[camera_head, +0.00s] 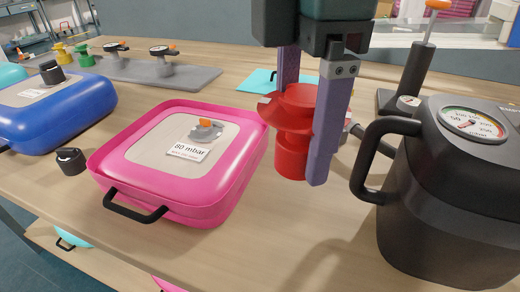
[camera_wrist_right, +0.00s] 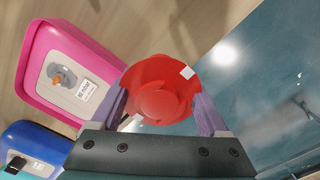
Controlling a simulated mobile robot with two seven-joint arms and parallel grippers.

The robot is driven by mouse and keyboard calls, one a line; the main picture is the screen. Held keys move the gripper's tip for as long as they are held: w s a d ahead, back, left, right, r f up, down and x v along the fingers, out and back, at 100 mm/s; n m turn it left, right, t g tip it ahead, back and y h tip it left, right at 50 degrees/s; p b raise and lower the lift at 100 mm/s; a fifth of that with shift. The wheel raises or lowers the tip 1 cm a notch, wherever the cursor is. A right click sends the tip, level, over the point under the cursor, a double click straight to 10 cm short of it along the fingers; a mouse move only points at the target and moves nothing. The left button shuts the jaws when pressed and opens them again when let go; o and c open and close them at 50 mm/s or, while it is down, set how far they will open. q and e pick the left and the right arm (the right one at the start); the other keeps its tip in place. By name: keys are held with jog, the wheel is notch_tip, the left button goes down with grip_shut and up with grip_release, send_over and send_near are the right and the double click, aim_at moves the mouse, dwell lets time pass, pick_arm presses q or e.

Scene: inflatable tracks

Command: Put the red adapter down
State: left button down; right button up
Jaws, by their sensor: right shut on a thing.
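The red adapter (camera_head: 293,157) is a stepped round piece, wider at the top and narrower below. My right gripper (camera_head: 304,135) is shut on it, with one purple finger on each side. The adapter looks upright and seems to hang above the wooden table, between the pink inflatable and the black pump; its exact height is hard to tell. My left gripper is not in view.
The pink inflatable (camera_head: 228,167) labelled 80 mbar lies left of the adapter. The black pump (camera_head: 440,190) with gauge and handle stands right. A blue inflatable (camera_head: 60,108), black cap (camera_head: 71,160) and grey tray (camera_head: 140,70) with valve parts are farther left. Bare table (camera_head: 290,235) shows in front.

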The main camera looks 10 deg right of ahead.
notch_tip(320, 180, down, 10)
jog(key=shift+r+b, duration=0.2)
jog(key=shift+b, duration=0.45)
jog(key=shift+f+b, duration=0.45)
jog(key=shift+f, duration=1.8)
jog(key=shift+f, duration=0.15)
jog(key=o, duration=1.2)
jog(key=shift+o, duration=0.2)
